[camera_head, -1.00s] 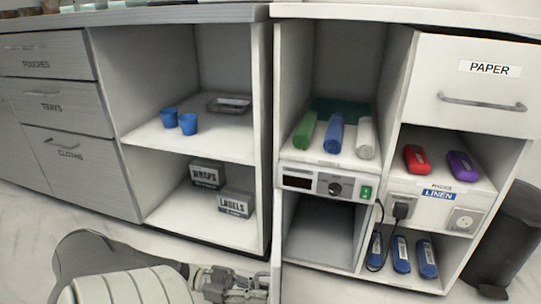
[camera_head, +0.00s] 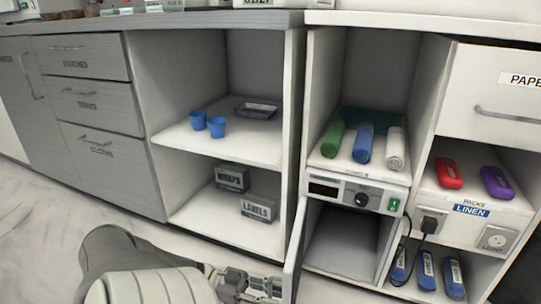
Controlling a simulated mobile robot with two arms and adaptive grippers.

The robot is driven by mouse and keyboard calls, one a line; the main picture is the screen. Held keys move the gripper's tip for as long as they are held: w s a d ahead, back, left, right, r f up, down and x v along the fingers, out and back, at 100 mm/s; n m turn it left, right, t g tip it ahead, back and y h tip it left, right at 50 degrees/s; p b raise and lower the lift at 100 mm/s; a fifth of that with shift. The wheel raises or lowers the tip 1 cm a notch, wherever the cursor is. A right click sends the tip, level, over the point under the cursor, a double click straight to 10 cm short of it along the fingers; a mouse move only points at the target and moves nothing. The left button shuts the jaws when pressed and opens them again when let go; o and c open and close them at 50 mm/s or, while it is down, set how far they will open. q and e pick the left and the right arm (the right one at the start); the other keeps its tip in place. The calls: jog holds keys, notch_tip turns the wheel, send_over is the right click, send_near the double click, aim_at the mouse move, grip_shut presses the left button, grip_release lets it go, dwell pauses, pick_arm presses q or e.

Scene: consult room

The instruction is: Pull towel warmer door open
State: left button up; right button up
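The towel warmer's control panel (camera_head: 355,192) has a dark display, a round knob and a green switch. The compartment (camera_head: 340,243) below it is uncovered and looks empty. A pale door panel (camera_head: 294,252) stands out from its left side, seen nearly edge-on. My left gripper (camera_head: 262,286) is low in the picture, close to the left of this panel. Its fingers are small and partly cut off, so I cannot tell whether they hold the door. My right gripper is not in view.
Green, blue and white rolls (camera_head: 363,143) lie on the shelf above the panel. A black cable (camera_head: 403,255) hangs at the right by the outlets. Blue cups (camera_head: 217,127) and two labelled boxes (camera_head: 258,207) sit on the left shelves. The floor (camera_head: 60,240) at left is clear.

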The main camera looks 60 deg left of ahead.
pick_arm(q)
jog(key=shift+a, duration=0.1)
jog(key=v, duration=1.1)
jog(key=shift+s+a, duration=0.25)
jog(key=shift+s, duration=0.1)
jog(key=shift+a, duration=0.1)
